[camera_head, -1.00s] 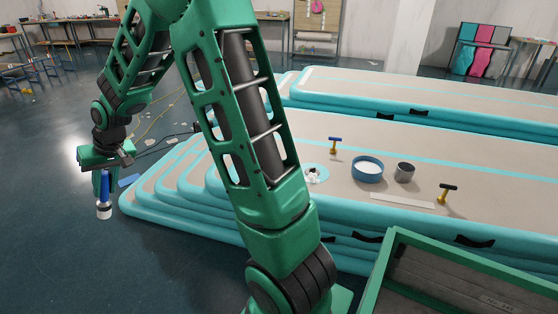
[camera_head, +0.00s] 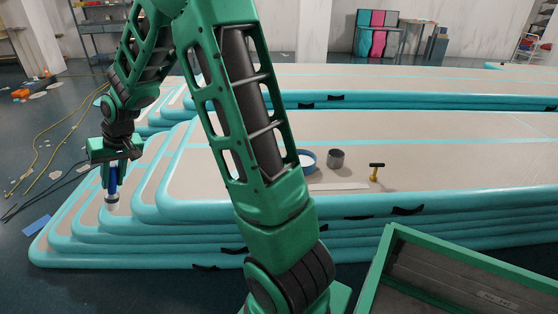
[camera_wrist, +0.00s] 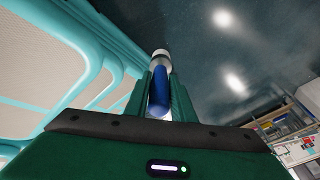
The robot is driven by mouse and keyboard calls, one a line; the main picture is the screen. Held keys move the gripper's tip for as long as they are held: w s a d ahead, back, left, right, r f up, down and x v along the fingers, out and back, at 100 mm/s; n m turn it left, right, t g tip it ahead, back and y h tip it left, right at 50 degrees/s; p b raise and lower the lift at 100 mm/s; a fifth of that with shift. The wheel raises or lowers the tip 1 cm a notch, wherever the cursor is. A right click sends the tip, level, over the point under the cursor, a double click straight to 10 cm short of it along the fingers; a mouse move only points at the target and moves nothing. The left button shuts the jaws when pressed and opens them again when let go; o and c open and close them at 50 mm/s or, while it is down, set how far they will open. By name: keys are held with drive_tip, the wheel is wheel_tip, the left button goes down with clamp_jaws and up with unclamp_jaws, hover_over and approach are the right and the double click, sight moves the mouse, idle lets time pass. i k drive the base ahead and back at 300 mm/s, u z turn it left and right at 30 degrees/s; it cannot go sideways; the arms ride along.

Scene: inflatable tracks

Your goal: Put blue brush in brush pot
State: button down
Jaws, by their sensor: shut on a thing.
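My gripper (camera_head: 111,172) is shut on the blue brush (camera_head: 112,199) at the left in the head view. The brush hangs roughly upright, its pale end down, in front of the stacked tracks' left end. In the wrist view the blue handle (camera_wrist: 158,88) lies between my two green fingers, with the pale and grey end beyond the tips. A small grey pot (camera_head: 336,158), seemingly the brush pot, stands on the near track, well to the right of my gripper. A blue tub (camera_head: 307,158) beside it is partly hidden by my arm.
The near stack of tracks (camera_head: 440,165) has a broad flat top. A black-headed tool with a yellow handle (camera_head: 376,172) and a pale flat strip (camera_head: 338,187) lie near the pot. A green-framed box (camera_head: 460,270) is at the front right. Cables (camera_head: 60,140) cross the left floor.

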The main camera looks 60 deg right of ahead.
sight(334, 163)
drive_tip(key=z, duration=1.4)
drive_tip(key=i, duration=0.25)
drive_tip(key=z, duration=0.55)
